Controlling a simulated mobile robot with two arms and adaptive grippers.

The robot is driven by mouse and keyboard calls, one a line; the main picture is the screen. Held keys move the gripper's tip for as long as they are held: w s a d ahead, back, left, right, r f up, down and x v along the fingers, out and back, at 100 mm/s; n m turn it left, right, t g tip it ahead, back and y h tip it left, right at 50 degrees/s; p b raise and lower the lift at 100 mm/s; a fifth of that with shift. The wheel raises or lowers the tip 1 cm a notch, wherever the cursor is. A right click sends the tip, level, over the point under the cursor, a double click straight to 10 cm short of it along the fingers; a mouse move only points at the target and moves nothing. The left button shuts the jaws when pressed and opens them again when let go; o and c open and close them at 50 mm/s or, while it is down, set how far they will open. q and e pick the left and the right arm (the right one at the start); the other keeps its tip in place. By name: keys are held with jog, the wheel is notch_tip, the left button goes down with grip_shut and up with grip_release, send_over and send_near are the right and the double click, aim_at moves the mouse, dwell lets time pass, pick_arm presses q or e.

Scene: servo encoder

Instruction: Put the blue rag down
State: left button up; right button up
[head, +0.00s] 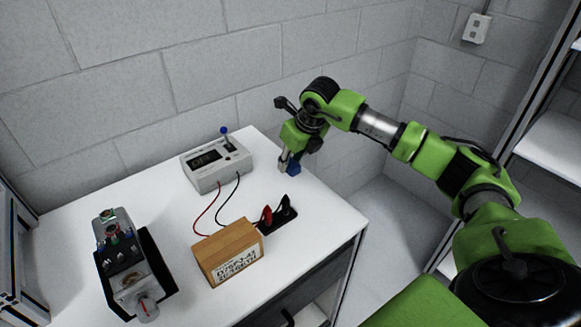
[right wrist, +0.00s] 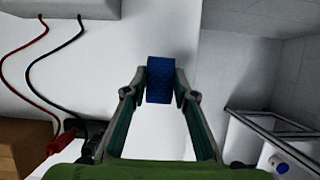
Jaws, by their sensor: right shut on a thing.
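The blue rag (right wrist: 160,80) is a small dark blue block between the fingertips of my right gripper (right wrist: 161,84) in the right wrist view. My right gripper is shut on it. In the head view my right gripper (head: 290,163) points down near the table's right back edge, with a bit of the blue rag (head: 294,168) showing at its tips. The white table (head: 190,290) lies below; I cannot tell whether the rag touches it. My left gripper is not in view.
A grey meter box (head: 217,166) reading OFF stands at the back, with red and black leads. A labelled brown box (head: 229,252), red and black clips (head: 278,212) and a motor assembly (head: 128,262) stand nearer. The table's right edge drops to the floor.

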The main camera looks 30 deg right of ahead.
aim_at(293, 165)
notch_tip(293, 165, down, 2)
jog(key=shift+f+p, duration=0.2)
jog(key=shift+p, duration=0.4)
jog(key=shift+f, duration=0.25)
jog(key=shift+f, duration=0.1)
jog(key=shift+f, duration=0.15)
jog(key=o, duration=1)
jog(key=shift+c, duration=0.2)
